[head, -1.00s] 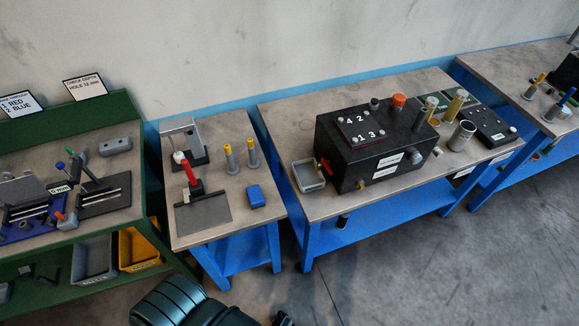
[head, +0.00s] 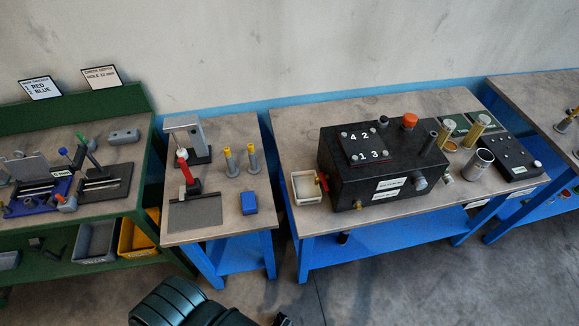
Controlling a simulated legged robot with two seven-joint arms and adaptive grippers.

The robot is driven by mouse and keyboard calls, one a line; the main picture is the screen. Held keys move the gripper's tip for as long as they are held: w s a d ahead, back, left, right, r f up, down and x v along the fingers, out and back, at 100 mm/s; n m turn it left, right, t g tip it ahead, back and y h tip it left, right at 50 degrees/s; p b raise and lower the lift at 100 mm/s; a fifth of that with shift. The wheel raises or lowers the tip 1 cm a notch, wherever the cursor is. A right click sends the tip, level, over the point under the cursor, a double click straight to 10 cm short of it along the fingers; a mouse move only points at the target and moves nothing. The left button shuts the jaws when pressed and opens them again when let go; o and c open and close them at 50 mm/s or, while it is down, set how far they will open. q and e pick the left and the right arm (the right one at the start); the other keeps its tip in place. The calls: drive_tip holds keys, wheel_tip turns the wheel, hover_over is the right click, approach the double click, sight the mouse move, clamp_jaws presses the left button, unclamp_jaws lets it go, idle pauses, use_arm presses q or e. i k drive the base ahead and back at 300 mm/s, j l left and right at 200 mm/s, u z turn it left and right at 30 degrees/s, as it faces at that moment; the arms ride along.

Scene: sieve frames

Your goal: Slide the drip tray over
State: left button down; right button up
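The drip tray, which I take to be the small open grey tray (head: 294,186) with a pale inside, sits on the middle bench at the left end of a black box (head: 375,185). A red-handled tap (head: 322,180) on the box's left end is right beside the tray's right side; I cannot tell whether it overhangs the tray. A dark ribbed part of my own body shows at the bottom edge. Neither gripper can be made out.
The box stands on a blue-legged bench (head: 300,222) with metal cylinders (head: 479,162) and a black panel (head: 513,157) at right. A smaller bench (head: 215,232) at left holds a red-handled clamp (head: 186,175) and a blue block (head: 249,202). Grey floor is free in front.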

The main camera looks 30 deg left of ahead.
sight(306, 191)
drive_tip(key=i+l+u, duration=0.4)
drive_tip(key=l, duration=0.2)
drive_tip(key=i+l+u, duration=0.2)
drive_tip(key=l+u, duration=0.2)
drive_tip(key=l, duration=0.25)
